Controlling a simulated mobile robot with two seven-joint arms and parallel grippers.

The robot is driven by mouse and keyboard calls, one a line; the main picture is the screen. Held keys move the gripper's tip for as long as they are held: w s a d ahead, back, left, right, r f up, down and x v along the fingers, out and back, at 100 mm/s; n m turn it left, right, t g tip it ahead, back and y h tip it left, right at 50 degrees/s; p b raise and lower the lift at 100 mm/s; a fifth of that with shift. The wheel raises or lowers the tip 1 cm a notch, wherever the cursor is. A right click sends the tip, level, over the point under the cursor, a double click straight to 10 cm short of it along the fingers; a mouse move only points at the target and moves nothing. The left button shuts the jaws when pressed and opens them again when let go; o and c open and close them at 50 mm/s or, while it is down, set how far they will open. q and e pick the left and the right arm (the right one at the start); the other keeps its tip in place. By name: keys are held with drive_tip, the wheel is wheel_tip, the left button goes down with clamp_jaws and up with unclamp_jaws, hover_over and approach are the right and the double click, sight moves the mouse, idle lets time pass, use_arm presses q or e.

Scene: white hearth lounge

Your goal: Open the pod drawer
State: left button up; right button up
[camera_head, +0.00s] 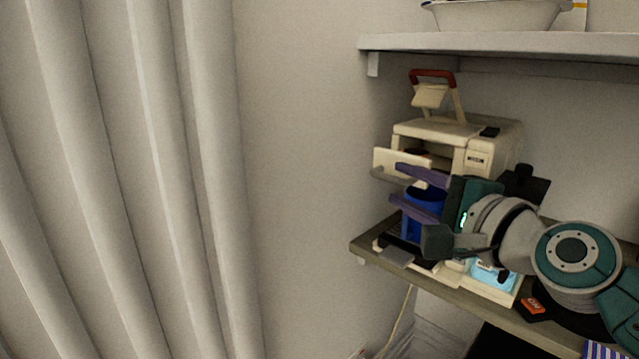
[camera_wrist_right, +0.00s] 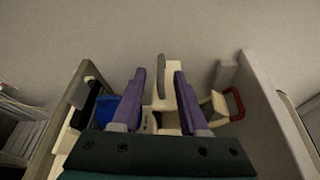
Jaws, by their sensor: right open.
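The cream coffee machine (camera_head: 472,132) stands on the lower shelf. Its pod drawer (camera_head: 399,161) stands out from the body to the left, with a dark gap and contents showing behind its front panel. A grey handle (camera_head: 390,176) runs along the panel; in the wrist view the handle (camera_wrist_right: 161,66) lies between the fingers. My right gripper (camera_head: 398,186) is open, its purple fingers at and below the drawer front. In the wrist view the fingers (camera_wrist_right: 159,76) are apart, one on each side of the drawer. I cannot tell whether they touch it. My left gripper is out of view.
A blue cup (camera_head: 424,206) stands below the drawer, partly behind my fingers. The machine's red-handled lever (camera_head: 432,74) is raised. An upper shelf (camera_head: 500,43) with a white bowl (camera_head: 495,14) overhangs it. The space left of the machine is clear up to the curtain (camera_head: 120,180).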

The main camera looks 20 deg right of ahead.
drive_tip(key=s, duration=0.5)
drive_tip(key=shift+s+r, duration=0.15)
drive_tip(key=shift+r, duration=0.05)
drive_tip(key=shift+a, duration=0.1)
drive_tip(key=s+a+f+n+g+y+p, duration=0.1)
drive_tip(key=s+a+n+g+y+p, duration=0.3)
drive_tip(key=s+a+n+g+p, duration=0.65)
drive_tip(key=s+r+n+g+h+p, duration=0.1)
drive_tip(key=s+r+n+g+h, duration=0.2)
drive_tip(key=s+n, duration=0.95)
wheel_tip(320, 180, up, 36)
drive_tip(key=m+p, duration=0.1)
drive_tip(key=p, duration=3.6)
drive_tip(key=shift+f+h, duration=0.25)
drive_tip(key=shift+h, duration=0.15)
